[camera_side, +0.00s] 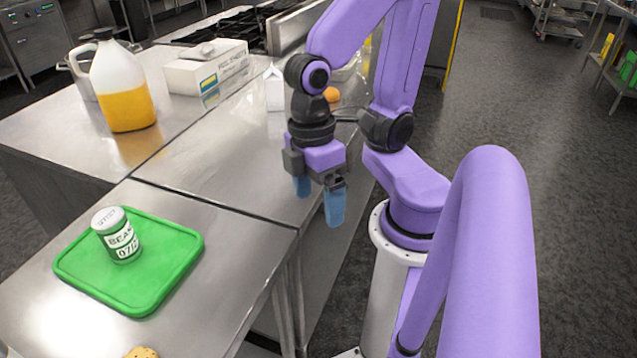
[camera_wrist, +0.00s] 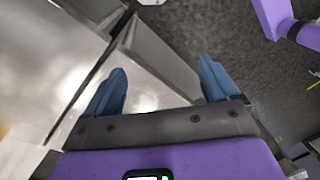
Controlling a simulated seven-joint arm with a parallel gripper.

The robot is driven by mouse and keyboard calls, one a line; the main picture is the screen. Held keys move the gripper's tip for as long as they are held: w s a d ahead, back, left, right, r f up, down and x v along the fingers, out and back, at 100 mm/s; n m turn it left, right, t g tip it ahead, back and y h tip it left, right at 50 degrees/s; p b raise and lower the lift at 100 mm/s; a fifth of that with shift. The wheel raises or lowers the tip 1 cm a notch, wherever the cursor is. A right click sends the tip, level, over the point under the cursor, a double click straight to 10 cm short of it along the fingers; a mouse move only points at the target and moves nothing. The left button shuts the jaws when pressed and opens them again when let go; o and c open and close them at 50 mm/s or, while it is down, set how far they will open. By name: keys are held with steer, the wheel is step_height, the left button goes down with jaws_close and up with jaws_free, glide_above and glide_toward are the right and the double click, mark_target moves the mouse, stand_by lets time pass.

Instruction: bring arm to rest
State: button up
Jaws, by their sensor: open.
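My gripper (camera_side: 319,200) hangs from my purple arm near the right edge of the steel counter, with its blue fingers pointing down. The fingers are spread apart with nothing between them. In the wrist view my gripper (camera_wrist: 160,90) also shows both blue fingers wide apart, over the counter's edge and a lower steel surface. A labelled can (camera_side: 118,236) stands upright on a green tray (camera_side: 165,290) at the front left, well apart from my gripper.
A jug of orange liquid (camera_side: 127,107) and a white box (camera_side: 205,72) stand on the steel counter (camera_side: 200,180) at the back left. A small carton (camera_side: 274,88) and an orange fruit (camera_side: 331,94) are behind my gripper. A yellowish item (camera_side: 142,352) shows at the bottom edge. Floor at right is open.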

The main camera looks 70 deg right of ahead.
steer(key=shift+w+d+r+n+t, duration=0.15)
steer(key=shift+d+n+t, duration=0.6)
steer(key=shift+d, duration=0.55)
